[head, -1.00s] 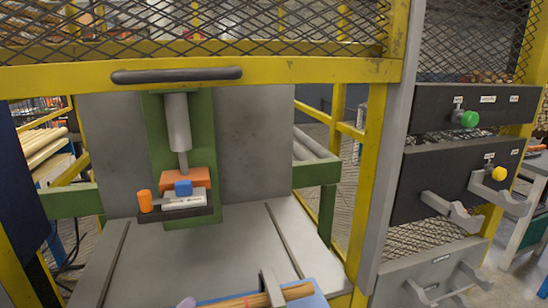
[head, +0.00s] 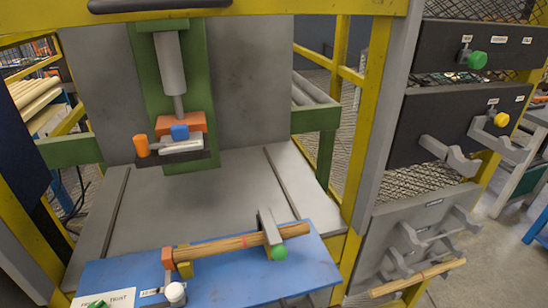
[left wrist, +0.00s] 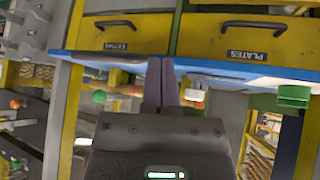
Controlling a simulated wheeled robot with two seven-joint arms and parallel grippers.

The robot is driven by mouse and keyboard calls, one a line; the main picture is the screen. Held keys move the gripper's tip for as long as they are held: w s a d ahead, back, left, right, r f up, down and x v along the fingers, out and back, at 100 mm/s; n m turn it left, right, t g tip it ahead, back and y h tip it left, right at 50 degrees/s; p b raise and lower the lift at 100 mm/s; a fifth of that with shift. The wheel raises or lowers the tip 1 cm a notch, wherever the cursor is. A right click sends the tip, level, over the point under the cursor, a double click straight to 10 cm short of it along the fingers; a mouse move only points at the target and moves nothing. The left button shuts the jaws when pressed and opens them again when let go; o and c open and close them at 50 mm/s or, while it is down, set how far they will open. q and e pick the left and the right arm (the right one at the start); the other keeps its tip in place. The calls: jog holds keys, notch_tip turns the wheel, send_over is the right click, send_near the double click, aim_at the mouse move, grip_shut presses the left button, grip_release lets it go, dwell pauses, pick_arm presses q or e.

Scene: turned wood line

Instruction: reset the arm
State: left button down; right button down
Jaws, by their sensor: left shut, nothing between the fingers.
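My left gripper (left wrist: 161,85) shows only in the left wrist view. Its two grey-purple fingers are together, with nothing between them. They lie in front of the edge of the blue bench (left wrist: 225,70), with yellow drawers behind; I cannot tell how far off they are. Neither gripper shows in the head view, and my right gripper is in no view.
Behind stands a green press (head: 180,90) in a yellow frame. At right, a rack (head: 430,230) has protruding hooks and another rod (head: 418,278).

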pick_arm(q)
jog(key=s+a+f+g+y, duration=0.1)
jog(key=s+a+f+g, duration=0.1)
jog(key=s+g, duration=0.35)
jog(key=s+f+m, duration=0.1)
jog(key=s+f, duration=0.1)
jog(key=f, duration=0.8)
jog(key=s+f, duration=0.3)
jog(key=f, duration=0.6)
jog(key=s+a+f+g+y+b, duration=0.1)
jog(key=s+a+f, duration=0.2)
jog(key=s+f, duration=0.8)
jog(key=shift+s+m, duration=0.3)
jog(key=shift+s, duration=0.65)
